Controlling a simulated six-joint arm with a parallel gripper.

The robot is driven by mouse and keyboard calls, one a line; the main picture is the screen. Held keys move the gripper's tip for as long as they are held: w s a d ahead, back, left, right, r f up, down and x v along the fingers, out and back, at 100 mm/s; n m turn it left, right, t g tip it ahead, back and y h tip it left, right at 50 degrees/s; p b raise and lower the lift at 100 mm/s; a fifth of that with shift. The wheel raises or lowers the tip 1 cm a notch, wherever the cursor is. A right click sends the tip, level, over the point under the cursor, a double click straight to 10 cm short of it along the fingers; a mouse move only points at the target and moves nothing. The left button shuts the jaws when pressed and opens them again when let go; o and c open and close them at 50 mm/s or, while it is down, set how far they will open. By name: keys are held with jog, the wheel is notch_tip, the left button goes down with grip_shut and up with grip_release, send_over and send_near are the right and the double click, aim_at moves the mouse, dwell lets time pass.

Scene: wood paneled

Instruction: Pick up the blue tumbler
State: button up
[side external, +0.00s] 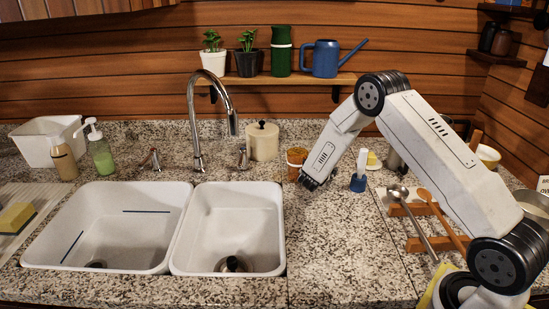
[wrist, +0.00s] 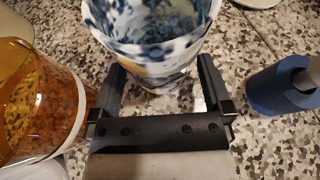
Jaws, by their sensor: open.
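A tumbler with a mottled blue and white pattern (wrist: 142,55) stands at the top of the wrist view, its rim cut off by the picture edge. My gripper (wrist: 162,72) is open, with one finger on each side of the tumbler's lower part. I cannot tell whether either finger touches it. In the side external view my gripper (side external: 310,183) is low over the granite counter, right of the small sink, and the tumbler cannot be made out there.
An orange translucent jar (wrist: 72,100) is close to the left finger; it also shows in the side view (side external: 296,158). A blue holder with a pale handle (wrist: 275,92) stands to the right. A spoon rest (side external: 420,210) is farther right. Sinks (side external: 112,192) lie left.

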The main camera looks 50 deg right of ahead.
jog(key=shift+x, duration=1.3)
jog(key=c, duration=1.2)
jog(key=shift+o, duration=0.2)
jog(key=shift+r, duration=0.15)
jog(key=shift+r, duration=1.65)
jog(key=s+a+r, duration=0.6)
jog(key=s+r, duration=0.3)
jog(key=s, duration=0.3)
jog(key=shift+s+r, duration=0.25)
jog(key=shift+s, duration=0.15)
